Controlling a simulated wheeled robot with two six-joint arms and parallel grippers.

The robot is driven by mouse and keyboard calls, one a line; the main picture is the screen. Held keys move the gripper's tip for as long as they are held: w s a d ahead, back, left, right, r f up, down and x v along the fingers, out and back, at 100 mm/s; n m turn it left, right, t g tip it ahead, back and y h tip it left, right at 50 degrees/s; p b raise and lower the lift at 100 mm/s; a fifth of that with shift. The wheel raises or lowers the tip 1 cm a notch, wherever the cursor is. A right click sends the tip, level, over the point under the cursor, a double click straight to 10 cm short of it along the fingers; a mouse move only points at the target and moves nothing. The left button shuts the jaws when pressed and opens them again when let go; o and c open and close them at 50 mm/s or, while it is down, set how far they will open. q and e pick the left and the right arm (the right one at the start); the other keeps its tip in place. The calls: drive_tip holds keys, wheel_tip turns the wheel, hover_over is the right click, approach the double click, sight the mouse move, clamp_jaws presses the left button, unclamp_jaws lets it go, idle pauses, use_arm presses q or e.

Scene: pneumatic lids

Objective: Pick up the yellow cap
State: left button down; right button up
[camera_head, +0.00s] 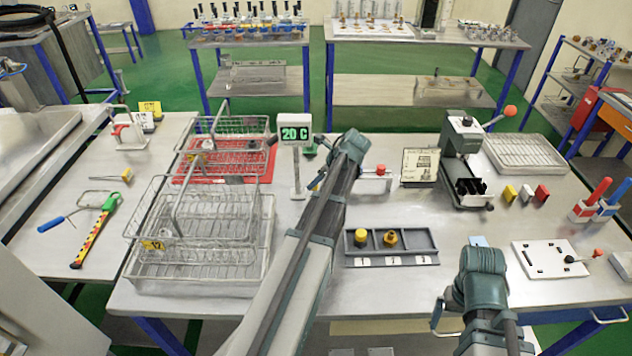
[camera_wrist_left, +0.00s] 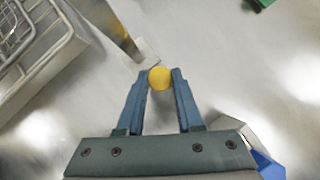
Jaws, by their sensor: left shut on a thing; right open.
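The yellow cap (camera_wrist_left: 159,77) shows in the left wrist view as a small round yellow thing between the fingertips. My left gripper (camera_wrist_left: 159,82) is shut on it, with one blue finger on each side. In the head view my left gripper (camera_head: 318,183) is beyond the middle of the table, right of the wire baskets, and my arm largely hides it. I cannot make out the cap clearly there. My right gripper (camera_head: 479,270) is at the lower right, near the table's front; it is open, but its fingers are mostly hidden behind the wrist.
A grey tray (camera_head: 417,258) with a round yellow piece (camera_head: 361,237) and a brass-yellow fitting (camera_head: 391,238) stands right of my left arm. Wire baskets (camera_head: 265,235) stand left. A display reading 20 C (camera_head: 295,134) is close by. A white plate (camera_head: 550,275) lies at right.

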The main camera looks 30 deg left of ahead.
use_arm(q)
wheel_tip(320, 180, up, 2)
drive_tip(key=shift+p, duration=0.5)
drive_tip(key=s+d, duration=0.2)
drive_tip(key=s, duration=0.2)
drive_tip(key=s+d, duration=0.6)
drive_tip(key=s, duration=0.1)
drive_tip(key=shift+s+d+r+p, duration=0.1)
drive_tip(key=shift+s+r+p, duration=0.15)
drive_tip(key=shift+s+p, duration=0.1)
drive_tip(key=shift+s+d+r, duration=0.1)
drive_tip(key=shift+s+d, duration=0.45)
drive_tip(key=shift+s, duration=0.15)
drive_tip(key=shift+r, duration=0.1)
use_arm(e)
wheel_tip(320, 180, up, 3)
drive_tip(key=shift+f, duration=0.1)
